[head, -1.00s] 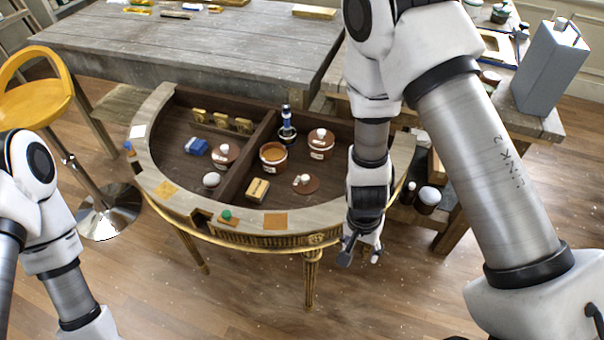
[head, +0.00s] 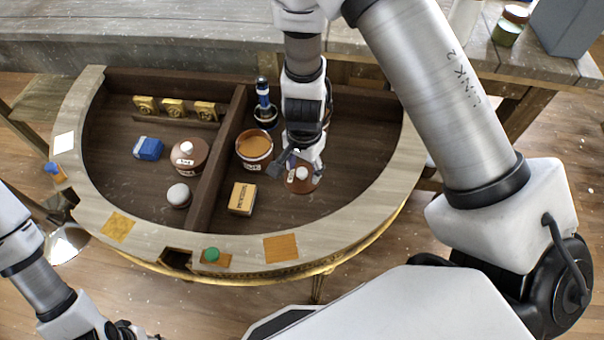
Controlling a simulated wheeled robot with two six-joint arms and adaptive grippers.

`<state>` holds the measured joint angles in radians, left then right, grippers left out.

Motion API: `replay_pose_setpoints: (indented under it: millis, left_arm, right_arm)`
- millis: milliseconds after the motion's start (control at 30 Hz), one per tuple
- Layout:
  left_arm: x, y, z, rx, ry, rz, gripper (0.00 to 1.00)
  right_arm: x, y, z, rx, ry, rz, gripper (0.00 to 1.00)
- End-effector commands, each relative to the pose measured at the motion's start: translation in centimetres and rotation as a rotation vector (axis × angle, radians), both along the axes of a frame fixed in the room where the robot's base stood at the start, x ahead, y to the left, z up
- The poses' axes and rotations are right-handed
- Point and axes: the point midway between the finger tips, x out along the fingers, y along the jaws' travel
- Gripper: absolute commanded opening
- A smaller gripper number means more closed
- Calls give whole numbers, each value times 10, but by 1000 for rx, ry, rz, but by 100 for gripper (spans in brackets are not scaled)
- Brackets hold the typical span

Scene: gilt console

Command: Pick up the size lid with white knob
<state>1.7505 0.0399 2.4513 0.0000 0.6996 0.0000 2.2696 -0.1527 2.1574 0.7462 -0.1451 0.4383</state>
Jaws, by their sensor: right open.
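A flat brown round lid with a white knob and a small pale label (head: 302,183) lies on the floor of the console's right compartment. My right gripper (head: 297,163) is open, pointing down just above and behind this lid, and partly covers its far edge. I cannot tell if a finger touches it. An open brown pot with amber contents (head: 254,147) stands to the left of the lid. Another brown round piece with a white knob and label (head: 188,154) is in the left compartment. My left gripper (head: 125,330) shows only in part at the bottom edge.
A wooden divider (head: 220,160) splits the curved console. A blue block (head: 148,148) and a whitish round knob (head: 178,194) are left.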

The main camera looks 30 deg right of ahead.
Motion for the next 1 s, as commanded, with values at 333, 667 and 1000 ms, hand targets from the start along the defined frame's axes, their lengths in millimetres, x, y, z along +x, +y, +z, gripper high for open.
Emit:
replay_pose_setpoints:
  millis: [333,667,1000]
  left_arm:
    - [0,0,-14,0,-1,0,40]
    - [1,0,-14,0,-1,0,40]
    - [0,0,0,0,-1,0,40]
  right_arm:
    - [0,0,-23,-1,0,2,58]
    - [0,0,-23,-1,0,2,0]
    - [1,0,-2,-1,-3,2,0]
